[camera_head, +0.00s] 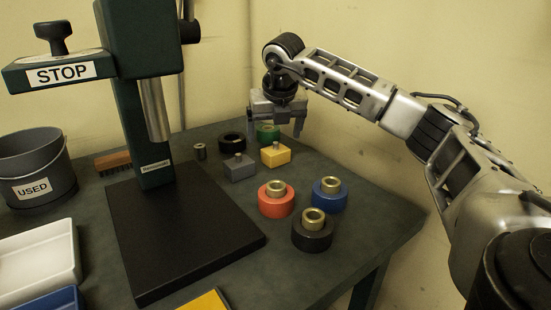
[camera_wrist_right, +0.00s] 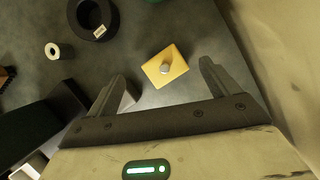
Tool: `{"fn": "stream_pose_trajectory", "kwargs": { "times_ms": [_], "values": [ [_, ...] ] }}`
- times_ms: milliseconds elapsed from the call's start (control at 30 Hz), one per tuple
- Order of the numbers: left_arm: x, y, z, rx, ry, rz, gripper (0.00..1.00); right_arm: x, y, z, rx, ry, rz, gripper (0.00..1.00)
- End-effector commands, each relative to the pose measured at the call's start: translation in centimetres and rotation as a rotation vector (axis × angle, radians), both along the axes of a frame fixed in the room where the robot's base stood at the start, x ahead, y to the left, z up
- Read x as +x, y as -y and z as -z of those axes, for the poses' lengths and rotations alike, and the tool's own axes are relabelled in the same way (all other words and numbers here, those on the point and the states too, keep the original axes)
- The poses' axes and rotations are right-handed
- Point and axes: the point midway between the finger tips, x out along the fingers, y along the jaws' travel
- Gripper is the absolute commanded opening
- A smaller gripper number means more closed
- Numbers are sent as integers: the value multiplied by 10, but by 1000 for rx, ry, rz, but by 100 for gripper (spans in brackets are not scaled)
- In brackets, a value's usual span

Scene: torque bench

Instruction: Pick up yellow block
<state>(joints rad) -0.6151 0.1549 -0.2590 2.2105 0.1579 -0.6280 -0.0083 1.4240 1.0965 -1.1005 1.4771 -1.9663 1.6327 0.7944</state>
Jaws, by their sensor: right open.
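My right gripper (camera_head: 277,130) is open and empty, held above the far part of the bench near the block. Its two fingers (camera_wrist_right: 162,74) are spread apart in the right wrist view, with no contact on the block. My left gripper is in neither view.
A grey block (camera_head: 240,167) sits just left of the yellow one. A green ring (camera_head: 268,132) and a black ring (camera_head: 232,143) lie behind. Red (camera_head: 276,203), blue (camera_head: 329,199) and black (camera_head: 312,234) weights stand nearer. A press (camera_head: 154,110) rises on the left.

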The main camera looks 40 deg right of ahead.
Motion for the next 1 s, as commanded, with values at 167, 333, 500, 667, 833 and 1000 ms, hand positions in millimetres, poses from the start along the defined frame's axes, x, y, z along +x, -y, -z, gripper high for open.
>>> {"fn": "stream_pose_trajectory", "kwargs": {
  "times_ms": [167,333,500,667,833,1000],
  "values": [
    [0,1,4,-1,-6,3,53,3,2,12,-1,-2,-1,87],
    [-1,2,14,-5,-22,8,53,6,8,39,-1,-4,1,87],
    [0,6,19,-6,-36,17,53,13,11,53,0,0,-1,87],
    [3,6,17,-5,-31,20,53,14,11,54,-1,1,-2,87],
    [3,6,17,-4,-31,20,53,13,11,54,-1,1,-2,68],
    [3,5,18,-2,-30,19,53,13,11,54,0,0,-2,20]
  ]
}}
